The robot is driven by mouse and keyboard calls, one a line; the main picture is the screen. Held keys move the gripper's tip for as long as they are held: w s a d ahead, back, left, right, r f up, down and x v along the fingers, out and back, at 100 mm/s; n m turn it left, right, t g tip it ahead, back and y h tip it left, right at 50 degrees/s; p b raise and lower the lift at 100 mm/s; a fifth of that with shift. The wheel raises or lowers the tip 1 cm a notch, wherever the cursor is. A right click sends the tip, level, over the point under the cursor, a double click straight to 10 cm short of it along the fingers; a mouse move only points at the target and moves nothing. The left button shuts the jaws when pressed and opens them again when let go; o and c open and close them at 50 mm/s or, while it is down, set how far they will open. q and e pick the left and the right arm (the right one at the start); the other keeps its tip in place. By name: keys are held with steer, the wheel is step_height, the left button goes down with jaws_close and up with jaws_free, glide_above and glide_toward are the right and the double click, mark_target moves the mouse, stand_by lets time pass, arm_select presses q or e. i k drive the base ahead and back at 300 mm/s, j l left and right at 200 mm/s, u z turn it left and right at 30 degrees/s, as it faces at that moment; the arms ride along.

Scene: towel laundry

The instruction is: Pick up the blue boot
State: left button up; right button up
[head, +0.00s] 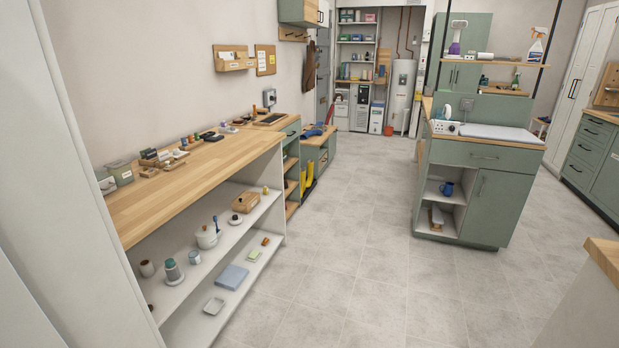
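A small dark blue object (313,131) lies on the low wooden-topped bench (330,133) past the long counter on the left. It is too small to tell whether it is a boot. A pair of yellow boots (306,178) stands in front of the low green cabinets there. A blue jug-like object (446,188) sits on an open shelf of the green island. Neither of my grippers is in view.
The long wooden counter (197,175) with open white shelves runs along the left wall. The green island (503,209) stands at centre right. A wooden corner (604,256) juts in at lower right. The tiled floor (365,240) between them is clear.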

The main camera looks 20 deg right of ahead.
mark_target(319, 132)
steer(key=i+l+z, duration=0.35)
steer(key=i, duration=0.25)
steer(key=i+l+z, duration=0.35)
steer(key=i, duration=0.3)
steer(key=i+z, duration=0.4)
steer(key=i, duration=0.25)
steer(key=i+u, duration=0.1)
steer(key=i, duration=0.6)
steer(key=i+l+u, duration=0.1)
steer(key=i, duration=0.55)
steer(key=i+l, duration=0.2)
steer(key=i, duration=0.45)
steer(key=i+l+u, duration=0.2)
steer(key=i+u, duration=0.3)
steer(key=i+l+u, duration=0.5)
steer(key=i+j, duration=0.05)
